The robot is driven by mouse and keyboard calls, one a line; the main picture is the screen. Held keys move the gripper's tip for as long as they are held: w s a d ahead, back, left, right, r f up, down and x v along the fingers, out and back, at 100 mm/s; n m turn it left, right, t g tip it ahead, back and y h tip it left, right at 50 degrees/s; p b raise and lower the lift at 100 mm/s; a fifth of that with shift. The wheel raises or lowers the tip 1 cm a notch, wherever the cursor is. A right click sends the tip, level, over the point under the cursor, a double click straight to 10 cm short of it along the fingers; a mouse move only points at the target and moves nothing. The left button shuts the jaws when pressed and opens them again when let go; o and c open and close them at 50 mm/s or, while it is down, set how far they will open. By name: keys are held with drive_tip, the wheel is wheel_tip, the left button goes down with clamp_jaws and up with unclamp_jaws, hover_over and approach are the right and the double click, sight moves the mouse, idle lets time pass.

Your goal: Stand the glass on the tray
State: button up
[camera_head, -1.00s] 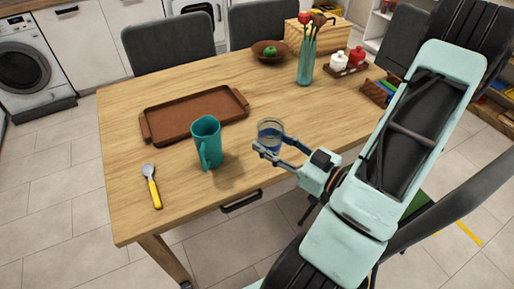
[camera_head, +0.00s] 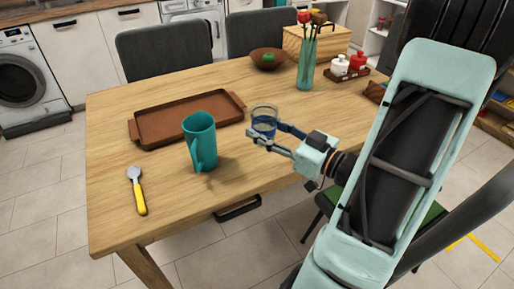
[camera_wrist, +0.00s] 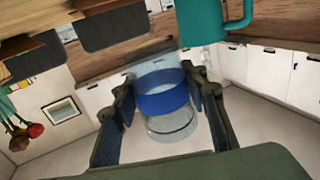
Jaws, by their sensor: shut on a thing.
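The glass (camera_head: 264,122) is clear with a blue band. My gripper (camera_head: 262,136) is shut on it, and the glass looks roughly upright in the head view. In the wrist view the glass (camera_wrist: 163,100) sits between both fingers. The head view does not clearly show how high it is above the table. The brown tray (camera_head: 160,138) lies on the table to the left of the glass, apart from it. Its visible surface is empty.
A teal pitcher (camera_head: 200,142) stands in front of the tray, left of my gripper. A yellow-handled spoon (camera_head: 138,192) lies at the table's front left. A vase of flowers (camera_head: 306,65), a bowl (camera_head: 268,60) and a condiment holder (camera_head: 346,73) stand toward the back right.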

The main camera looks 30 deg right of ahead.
drive_tip(key=w+f+b, duration=0.1)
drive_tip(key=w+f, duration=0.1)
drive_tip(key=w+d+f+b, duration=0.1)
drive_tip(key=w+f+b, duration=0.1)
drive_tip(key=w, duration=0.1)
drive_tip(key=w+d+f+b, duration=0.1)
drive_tip(key=w+f+b, duration=0.1)
drive_tip(key=shift+w+f, duration=0.35)
drive_tip(key=shift+f, duration=0.05)
drive_tip(key=shift+w+f+b, duration=0.3)
drive_tip(key=shift+f+b, duration=0.15)
drive_tip(key=shift+b, duration=0.15)
drive_tip(key=shift+w+f+b, duration=0.1)
drive_tip(key=shift+f+b, duration=0.9)
drive_tip(key=shift+f, duration=0.25)
drive_tip(key=shift+f, duration=0.1)
drive_tip(key=shift+f, duration=0.15)
drive_tip(key=o, duration=1.4)
drive_tip(key=shift+d+b, duration=0.1)
drive_tip(key=shift+b, duration=0.25)
